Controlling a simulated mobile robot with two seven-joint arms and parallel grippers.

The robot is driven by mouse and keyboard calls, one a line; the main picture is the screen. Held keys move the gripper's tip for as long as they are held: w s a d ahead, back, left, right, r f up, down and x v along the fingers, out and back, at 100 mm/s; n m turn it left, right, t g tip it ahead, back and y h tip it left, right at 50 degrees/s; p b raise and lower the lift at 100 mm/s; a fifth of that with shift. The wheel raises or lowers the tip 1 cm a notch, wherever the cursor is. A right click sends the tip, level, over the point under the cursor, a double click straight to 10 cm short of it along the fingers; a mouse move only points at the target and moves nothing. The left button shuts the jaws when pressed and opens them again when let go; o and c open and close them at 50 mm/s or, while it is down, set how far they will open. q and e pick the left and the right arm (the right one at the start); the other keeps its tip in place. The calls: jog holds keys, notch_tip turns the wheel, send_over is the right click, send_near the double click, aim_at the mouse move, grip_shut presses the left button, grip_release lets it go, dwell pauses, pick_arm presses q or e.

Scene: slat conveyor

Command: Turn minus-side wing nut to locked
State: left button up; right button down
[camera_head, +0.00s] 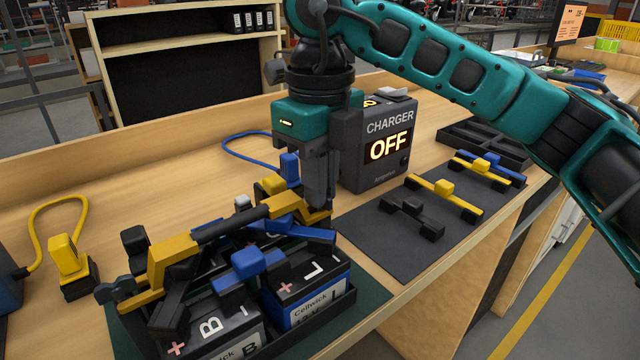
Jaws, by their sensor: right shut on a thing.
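My right gripper (318,205) points down at the far right end of the yellow and black hold-down bar (275,207). Its fingers are shut on the minus-side wing nut, which they hide, so its angle cannot be told. The bar runs across the batteries on the tray. A dark wing nut (116,290) shows at the bar's near left end. The blue-sided battery marked L (315,292) has its plus mark left and minus mark right. The battery marked B (225,340) stands in front of it. My left gripper is not in view.
The charger (380,145) reads OFF behind my right gripper. A dark mat (378,232) holds black, yellow and blue links. A yellow-cabled plug (66,258) stands at left, and a blue connector (290,167) stands close beside the gripper. An empty divided tray (455,133) lies further back.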

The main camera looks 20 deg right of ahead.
jog(key=shift+m, duration=1.1)
jog(key=c, duration=1.3)
grip_release()
jog(key=shift+o, duration=0.2)
notch_tip(320, 180, up, 8)
jog(key=p, duration=0.5)
jog(key=shift+r, duration=0.1)
